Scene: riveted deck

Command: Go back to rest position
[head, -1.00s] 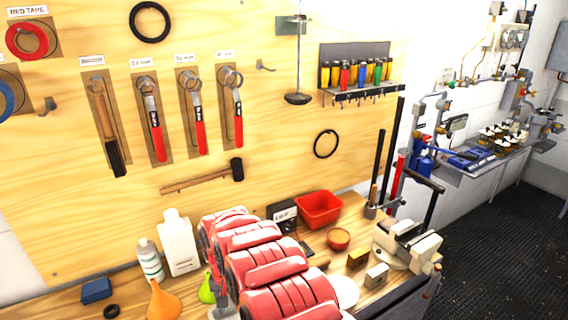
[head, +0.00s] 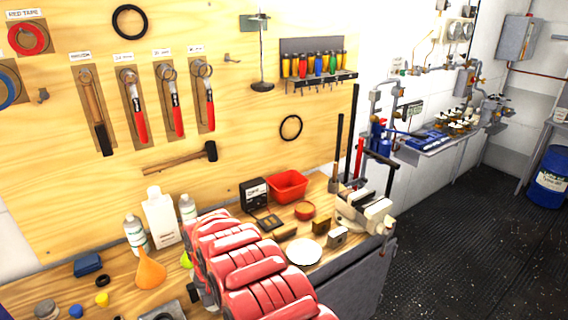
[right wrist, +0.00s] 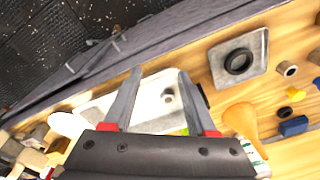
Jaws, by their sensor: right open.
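My right gripper (right wrist: 160,72) is open in the right wrist view, its two grey fingers apart with nothing between them. It is over the workbench (right wrist: 90,90), with a pale metal tray (right wrist: 155,112) behind the fingers. In the head view, one of my red-padded arms reaches over the bench from the bottom and hides part of its top. The gripper's fingers cannot be made out there. My left gripper is in neither view now.
An orange funnel (head: 150,268), white bottle (head: 160,218), red bin (head: 288,186), white plate (head: 303,251) and vise (head: 364,213) stand on the bench around the arm. A pegboard (head: 60,180) with hanging tools rises behind. Dark floor (head: 450,260) is open at right.

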